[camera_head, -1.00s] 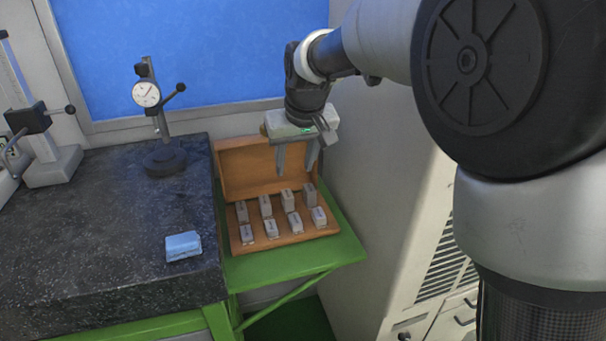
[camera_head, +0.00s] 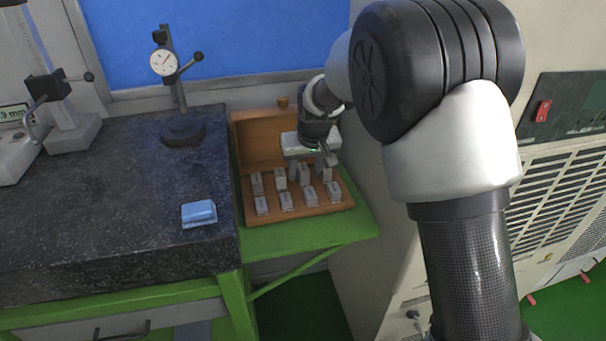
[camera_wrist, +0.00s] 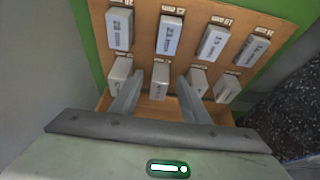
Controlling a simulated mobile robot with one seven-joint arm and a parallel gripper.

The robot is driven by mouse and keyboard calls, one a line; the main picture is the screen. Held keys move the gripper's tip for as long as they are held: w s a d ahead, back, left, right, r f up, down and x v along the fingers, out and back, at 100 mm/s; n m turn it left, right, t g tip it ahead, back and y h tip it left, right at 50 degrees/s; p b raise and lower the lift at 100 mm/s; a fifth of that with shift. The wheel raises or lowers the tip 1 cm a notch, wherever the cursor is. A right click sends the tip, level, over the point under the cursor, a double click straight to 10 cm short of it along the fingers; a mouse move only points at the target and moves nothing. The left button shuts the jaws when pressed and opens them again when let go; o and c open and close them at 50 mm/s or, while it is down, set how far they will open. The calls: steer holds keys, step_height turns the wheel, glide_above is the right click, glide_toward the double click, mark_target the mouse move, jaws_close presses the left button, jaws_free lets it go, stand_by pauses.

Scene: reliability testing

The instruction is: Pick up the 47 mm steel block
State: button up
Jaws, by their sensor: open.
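Several steel blocks stand in two rows in a wooden case. My gripper (camera_head: 309,166) is open over the back row of the case. In the wrist view my gripper (camera_wrist: 160,76) has its fingers on either side of one steel block (camera_wrist: 160,83), second from the left in the lower row. I cannot tell whether they touch it. Its neighbours (camera_wrist: 121,72) and (camera_wrist: 197,83) stand close outside the fingers. My gripper partly hides the back row in the head view.
The wooden case (camera_head: 262,143) has its lid open at the back and sits on a green shelf (camera_head: 330,232). A dark granite table (camera_head: 90,205) to the left bears a blue block (camera_head: 199,213) and a dial gauge stand (camera_head: 182,132). A pale cabinet (camera_head: 375,265) stands close right.

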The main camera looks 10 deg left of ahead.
steer(key=shift+w+f, duration=0.1)
steer(key=shift+f, duration=0.2)
steer(key=shift+r, duration=0.1)
jaws_close()
